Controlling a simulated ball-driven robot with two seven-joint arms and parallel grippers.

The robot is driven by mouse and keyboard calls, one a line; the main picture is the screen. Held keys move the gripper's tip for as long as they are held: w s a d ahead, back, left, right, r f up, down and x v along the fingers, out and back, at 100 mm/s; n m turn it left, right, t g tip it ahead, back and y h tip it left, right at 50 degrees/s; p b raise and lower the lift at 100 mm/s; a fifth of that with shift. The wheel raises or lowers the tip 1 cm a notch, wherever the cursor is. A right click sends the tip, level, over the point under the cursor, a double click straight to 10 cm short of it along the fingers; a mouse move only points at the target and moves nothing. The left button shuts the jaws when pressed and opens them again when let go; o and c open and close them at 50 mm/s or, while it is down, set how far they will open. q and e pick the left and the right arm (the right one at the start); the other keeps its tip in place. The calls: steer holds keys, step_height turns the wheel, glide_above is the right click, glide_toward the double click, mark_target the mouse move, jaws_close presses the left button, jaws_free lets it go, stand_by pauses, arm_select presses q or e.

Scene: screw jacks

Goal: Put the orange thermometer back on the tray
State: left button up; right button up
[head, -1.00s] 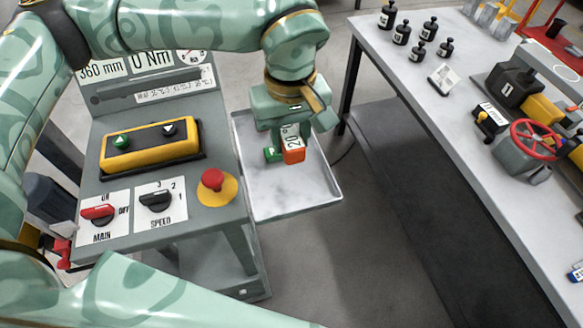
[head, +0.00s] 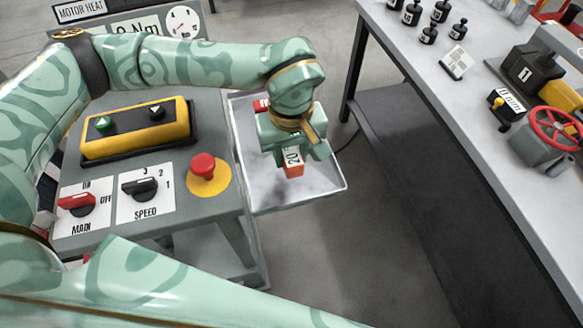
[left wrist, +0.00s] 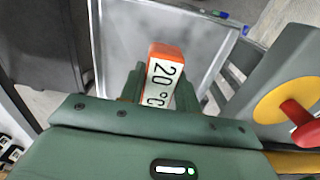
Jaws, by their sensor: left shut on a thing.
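The orange thermometer (head: 292,167) has a white face marked "20 °C". It also shows in the left wrist view (left wrist: 163,72), upper middle. My left gripper (head: 291,153) is shut on it, with one finger on each side in the left wrist view (left wrist: 160,88). The tray (head: 318,200) is pale with a raised metal rim and sits right of the control console. The gripper and thermometer are over its near half. I cannot tell whether the thermometer's lower end touches the tray. My right gripper is out of view.
The grey console (head: 120,235) with a red stop button (head: 203,165) stands left of the tray. A small red item (head: 261,104) lies at the tray's back left. A workbench (head: 470,130) with black weights and a red handwheel (head: 555,128) is at right. Floor between is clear.

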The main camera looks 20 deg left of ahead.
mark_target(291, 152)
arm_select(q)
step_height(291, 152, down, 5)
steer(key=shift+r+b, duration=0.1)
steer(key=shift+b, duration=0.35)
steer(key=shift+w, duration=0.1)
steer(key=o, duration=1.2)
steer(key=shift+c, duration=0.2)
step_height(291, 152, up, 12)
steer(key=shift+r+p, duration=0.1)
steer(key=shift+p, duration=1.05)
steer(key=shift+r, duration=0.1)
